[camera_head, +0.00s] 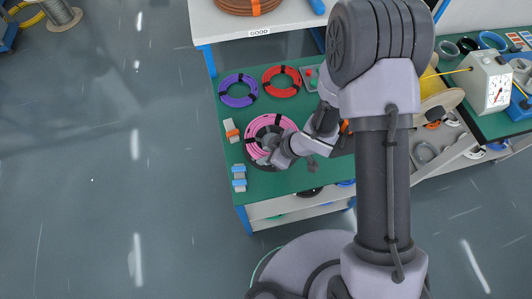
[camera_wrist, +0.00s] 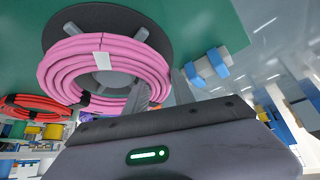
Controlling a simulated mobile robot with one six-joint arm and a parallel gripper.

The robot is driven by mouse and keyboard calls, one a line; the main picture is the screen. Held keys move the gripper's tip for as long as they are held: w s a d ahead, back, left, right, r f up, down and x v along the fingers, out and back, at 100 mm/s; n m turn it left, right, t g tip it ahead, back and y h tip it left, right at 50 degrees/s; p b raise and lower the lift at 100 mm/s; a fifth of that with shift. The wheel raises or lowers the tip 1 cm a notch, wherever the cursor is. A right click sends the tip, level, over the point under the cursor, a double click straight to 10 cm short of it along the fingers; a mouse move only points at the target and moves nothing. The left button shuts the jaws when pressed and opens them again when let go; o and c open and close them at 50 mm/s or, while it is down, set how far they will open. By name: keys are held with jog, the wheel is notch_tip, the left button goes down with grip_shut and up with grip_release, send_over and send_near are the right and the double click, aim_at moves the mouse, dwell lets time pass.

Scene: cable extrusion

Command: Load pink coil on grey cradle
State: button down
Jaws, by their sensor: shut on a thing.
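The pink coil (camera_head: 257,124) is at the front left of the green bench, and it fills the upper left of the wrist view (camera_wrist: 58,68). It has a white band and dark ties. A dark grey disc with lighter grey posts, seemingly the grey cradle (camera_wrist: 160,28), shows behind and under it. The coil looks off-centre on the disc, with posts past its far edge. I cannot tell whether it touches the disc. My gripper (camera_head: 266,160) is shut on the coil's near side. One finger shows in the wrist view (camera_wrist: 141,97); the grip itself is partly hidden.
On the green bench top (camera_head: 215,205), a purple coil (camera_head: 238,90) and a red coil (camera_head: 281,80) lie behind. Grey blocks with orange (camera_head: 232,131) and blue bands (camera_head: 239,178) stand along the left edge. A white shelf (camera_head: 215,22) overhangs the back.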

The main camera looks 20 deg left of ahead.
jog(key=shift+f, duration=0.4)
jog(key=shift+f+b, duration=0.5)
dwell(0.3)
jog(key=c, duration=1)
grip_release()
jog(key=shift+o, duration=0.2)
jog(key=shift+r, duration=0.1)
notch_tip(320, 180, up, 8)
jog(key=p, duration=0.8)
jog(key=shift+r, duration=0.1)
jog(key=shift+f, duration=0.2)
